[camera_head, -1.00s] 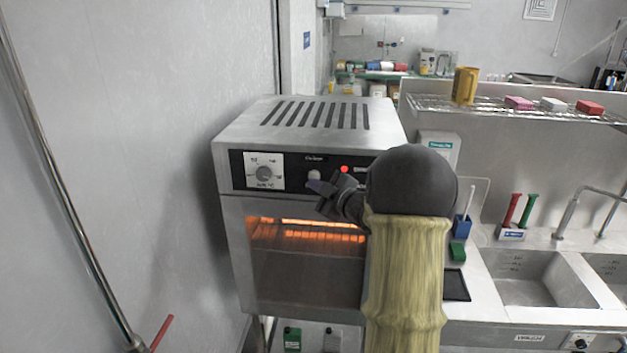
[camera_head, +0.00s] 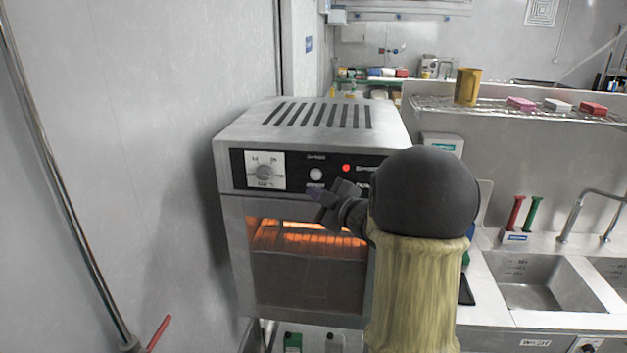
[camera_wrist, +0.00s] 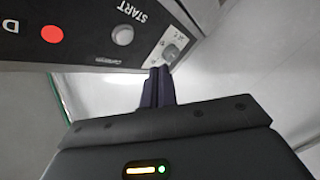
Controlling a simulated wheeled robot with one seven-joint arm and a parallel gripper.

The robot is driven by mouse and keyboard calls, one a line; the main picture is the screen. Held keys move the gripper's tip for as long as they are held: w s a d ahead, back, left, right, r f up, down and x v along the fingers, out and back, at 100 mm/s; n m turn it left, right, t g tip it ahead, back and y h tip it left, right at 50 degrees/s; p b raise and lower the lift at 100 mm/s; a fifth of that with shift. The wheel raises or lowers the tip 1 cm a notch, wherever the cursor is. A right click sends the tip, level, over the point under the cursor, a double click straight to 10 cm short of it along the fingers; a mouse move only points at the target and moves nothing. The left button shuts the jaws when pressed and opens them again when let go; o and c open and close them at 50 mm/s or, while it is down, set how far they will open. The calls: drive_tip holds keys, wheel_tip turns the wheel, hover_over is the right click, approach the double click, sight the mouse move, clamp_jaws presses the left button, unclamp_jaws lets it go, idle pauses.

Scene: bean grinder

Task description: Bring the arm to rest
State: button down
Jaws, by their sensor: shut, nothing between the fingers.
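The steel oven (camera_head: 285,116) has a black control panel with a dial (camera_head: 265,171), a round button (camera_head: 316,174) and a lit red light (camera_head: 346,168). The oven window glows orange.
A sink (camera_head: 545,285) with a tap is at the right. A grey wall (camera_head: 130,130) and a metal pole (camera_head: 62,185) stand at the left.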

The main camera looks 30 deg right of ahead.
drive_tip(key=shift+d, duration=0.1)
drive_tip(key=shift+a, duration=0.2)
drive_tip(key=shift+a, duration=0.1)
idle(0.3)
drive_tip(key=s+a+f+m+g+h+b, duration=0.1)
drive_tip(key=s+a+f+m+g+h, duration=0.2)
drive_tip(key=f, duration=0.4)
drive_tip(key=s+a+f+m+g+h+b, duration=0.1)
drive_tip(key=s+a+f+m+g, duration=0.3)
drive_tip(key=s+a+f+m, duration=0.15)
drive_tip(key=s+a+f+m+g, duration=0.1)
drive_tip(key=s+a+f+g, duration=0.2)
drive_tip(key=s, duration=0.5)
drive_tip(key=s+a+f+m+g+b, duration=0.1)
drive_tip(key=s+a+f+m+g, duration=0.1)
drive_tip(key=s+a+f+g, duration=0.2)
drive_tip(key=s+a+f, duration=0.2)
drive_tip(key=s, duration=0.2)
drive_tip(key=shift+y, duration=0.4)
drive_tip(key=shift+m, duration=0.25)
